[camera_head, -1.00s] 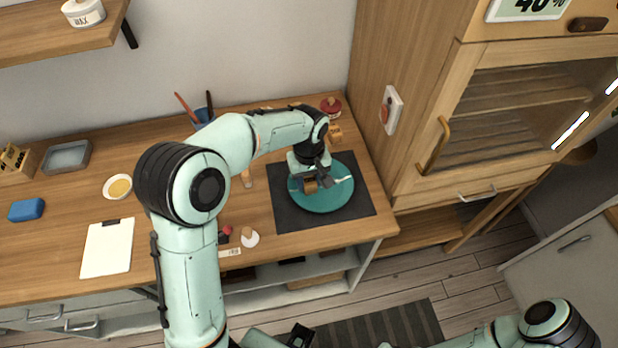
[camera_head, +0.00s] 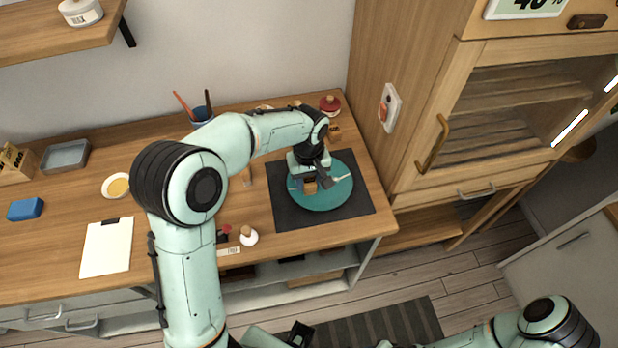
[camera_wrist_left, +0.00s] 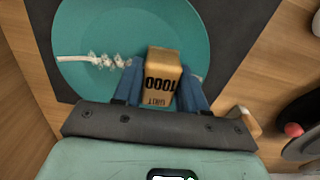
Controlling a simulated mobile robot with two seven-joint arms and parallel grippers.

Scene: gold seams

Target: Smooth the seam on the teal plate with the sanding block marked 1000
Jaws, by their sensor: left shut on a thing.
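The teal plate (camera_head: 336,198) lies on a dark mat (camera_head: 290,216) near the right end of the wooden bench. In the left wrist view the plate (camera_wrist_left: 105,22) carries a pale seam, with a rough, lumpy stretch (camera_wrist_left: 104,61) left of the block. My left gripper (camera_wrist_left: 160,88) is shut on the sanding block (camera_wrist_left: 163,66), whose face reads GRIT 1000. It holds the block over the plate, covering part of the seam; I cannot tell whether block and plate touch. In the head view the block (camera_head: 310,187) shows small below my gripper (camera_head: 312,180).
A red-lidded jar (camera_head: 330,104) and small tan blocks (camera_head: 334,133) stand behind the mat. A white round item (camera_head: 249,237) sits at the bench's front edge. A tall cabinet (camera_head: 440,110) bounds the right.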

